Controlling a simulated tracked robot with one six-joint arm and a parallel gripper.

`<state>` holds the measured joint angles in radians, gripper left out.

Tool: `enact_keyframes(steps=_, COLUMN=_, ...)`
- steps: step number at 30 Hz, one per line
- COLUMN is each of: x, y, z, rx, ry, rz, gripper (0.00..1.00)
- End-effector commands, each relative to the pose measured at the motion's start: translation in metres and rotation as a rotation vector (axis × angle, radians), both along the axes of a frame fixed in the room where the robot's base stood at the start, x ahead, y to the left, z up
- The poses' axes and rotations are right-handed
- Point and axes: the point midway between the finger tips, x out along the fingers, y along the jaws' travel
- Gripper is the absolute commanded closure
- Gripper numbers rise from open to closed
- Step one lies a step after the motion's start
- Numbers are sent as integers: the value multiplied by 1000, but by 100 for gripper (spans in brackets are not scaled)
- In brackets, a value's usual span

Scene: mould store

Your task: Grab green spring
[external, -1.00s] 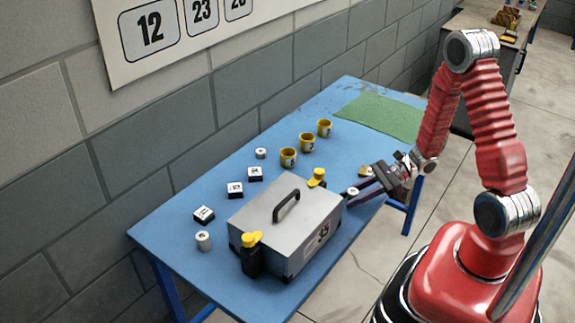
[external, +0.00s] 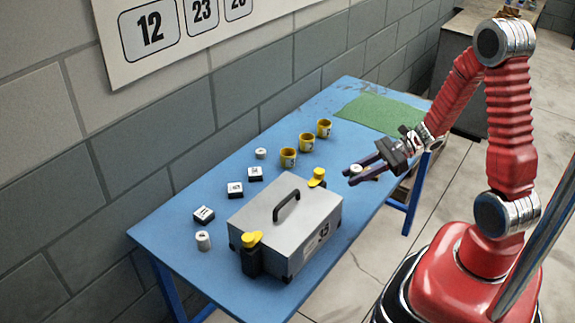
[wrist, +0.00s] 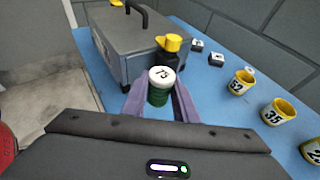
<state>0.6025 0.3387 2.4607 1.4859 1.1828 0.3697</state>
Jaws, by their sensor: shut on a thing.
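The green spring (wrist: 158,97) stands upright between my fingers in the wrist view, with a white numbered cap on top. In the external view its pale cap (external: 356,169) shows between the fingertips, and its green body is hard to make out. My gripper (wrist: 160,103) is shut on the spring, one purple finger on each side. In the external view my gripper (external: 357,174) is over the right part of the blue table, to the right of the grey case, with the spring apparently above the surface.
The grey case (external: 265,228) with a black handle and yellow-topped latches stands close to my gripper. Yellow numbered cups (external: 306,143), small numbered blocks (external: 235,190) and a green mat (external: 385,114) are on the blue table (external: 190,275). A block wall is behind.

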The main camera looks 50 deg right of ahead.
Motion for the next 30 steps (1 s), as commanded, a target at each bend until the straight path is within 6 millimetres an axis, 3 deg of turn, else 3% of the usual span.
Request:
enact_keyframes(steps=6, x=0, y=0, z=10, rx=0, ry=0, rz=0, gripper=97)
enact_keyframes(steps=24, x=0, y=0, z=10, rx=1, ry=1, rz=0, gripper=97)
enact_keyframes(steps=30, x=-1, y=-12, z=9, rx=2, ry=3, rz=-28, gripper=97)
